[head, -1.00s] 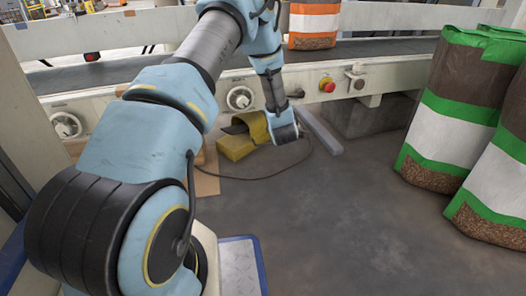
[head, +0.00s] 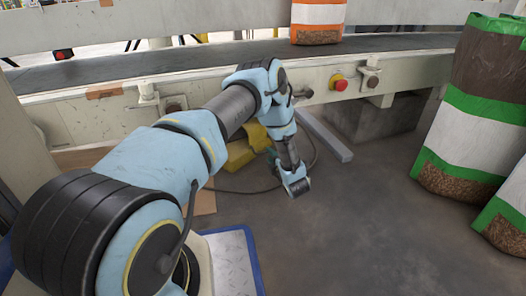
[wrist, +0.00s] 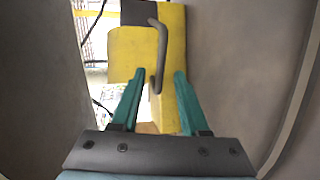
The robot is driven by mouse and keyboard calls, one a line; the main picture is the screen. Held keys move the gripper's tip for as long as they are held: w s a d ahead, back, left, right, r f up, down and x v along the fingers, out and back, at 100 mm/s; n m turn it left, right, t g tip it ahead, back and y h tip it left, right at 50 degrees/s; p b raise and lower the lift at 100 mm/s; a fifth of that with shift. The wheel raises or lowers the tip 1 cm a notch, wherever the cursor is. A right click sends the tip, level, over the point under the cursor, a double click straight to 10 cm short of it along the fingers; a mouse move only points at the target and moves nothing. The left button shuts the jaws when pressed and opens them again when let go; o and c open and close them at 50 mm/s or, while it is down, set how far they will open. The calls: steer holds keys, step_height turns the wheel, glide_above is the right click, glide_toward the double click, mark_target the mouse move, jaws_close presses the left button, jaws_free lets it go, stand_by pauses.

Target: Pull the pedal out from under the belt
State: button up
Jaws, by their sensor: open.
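The yellow pedal (head: 240,155) is on the floor under the belt frame, partly hidden by my arm in the head view. In the wrist view the yellow pedal (wrist: 128,48) fills the upper middle, with a dark part at its top. A bent grey bar (wrist: 160,52) stands out in front of the yellow. My gripper (wrist: 159,75) is open, its two teal fingers apart and pointing at the pedal. The lower end of the bar appears between the fingertips; I cannot tell whether they touch it. The fingers are mostly hidden in the head view.
A dark cable (head: 245,191) curves over the floor beside the pedal. A grey beam (head: 325,135) lies to its right. The belt (head: 150,62) runs above, with a red button (head: 339,83) on its frame. Filled bags (head: 455,125) stand at right. The middle floor is clear.

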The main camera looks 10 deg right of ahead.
steer(key=b+x, duration=0.3)
steer(key=x, duration=0.4)
steer(key=shift+f+b, duration=0.15)
steer(key=shift+b, duration=0.15)
steer(key=shift+w, duration=0.45)
jaws_close()
stand_by(0.6)
